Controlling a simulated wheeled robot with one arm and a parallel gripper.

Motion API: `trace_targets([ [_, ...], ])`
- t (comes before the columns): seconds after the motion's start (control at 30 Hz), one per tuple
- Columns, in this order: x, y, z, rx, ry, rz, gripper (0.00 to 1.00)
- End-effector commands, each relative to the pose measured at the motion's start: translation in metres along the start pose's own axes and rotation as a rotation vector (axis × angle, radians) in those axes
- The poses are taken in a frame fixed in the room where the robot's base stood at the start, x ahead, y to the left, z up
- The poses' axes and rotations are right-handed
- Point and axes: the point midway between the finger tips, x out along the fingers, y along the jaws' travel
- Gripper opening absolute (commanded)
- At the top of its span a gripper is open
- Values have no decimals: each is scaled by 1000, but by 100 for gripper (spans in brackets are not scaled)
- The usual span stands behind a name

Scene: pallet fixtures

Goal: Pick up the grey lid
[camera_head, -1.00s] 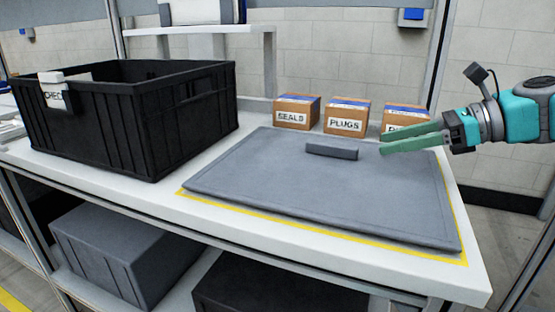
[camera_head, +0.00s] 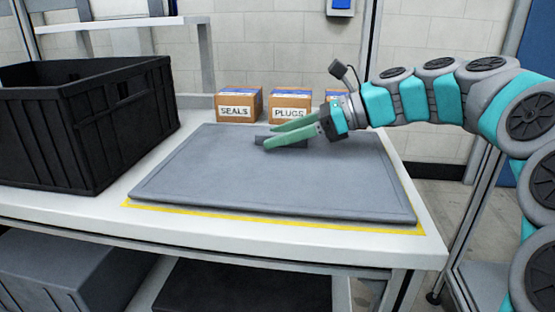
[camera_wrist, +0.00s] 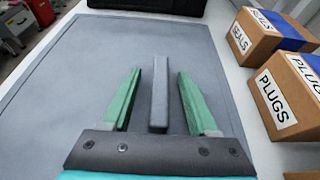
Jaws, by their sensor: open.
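The grey lid (camera_head: 270,185) lies flat on the white table inside a yellow outline. Its raised bar handle (camera_wrist: 159,92) stands up between my two green fingers in the wrist view, with a gap on each side. My gripper (camera_head: 268,140) is open, its fingers reaching left over the lid at the handle. Whether the fingers are down at the handle's height I cannot tell for certain.
A black crate (camera_head: 85,130) stands at the table's left. Small cardboard boxes labelled SEALS (camera_head: 239,107) and PLUGS (camera_head: 290,107) stand close behind the lid, with another partly hidden by my gripper. A grey bin (camera_head: 70,275) sits on the shelf below.

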Motion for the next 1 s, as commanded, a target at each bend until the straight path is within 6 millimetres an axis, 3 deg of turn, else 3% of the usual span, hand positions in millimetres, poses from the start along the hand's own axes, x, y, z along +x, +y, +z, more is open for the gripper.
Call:
trace_targets([
  [0.23,2,0,0,0,-1,-1,58],
  [0.73,2,0,0,0,-1,-1,2],
  [1.0,2,0,0,0,-1,-1,0],
])
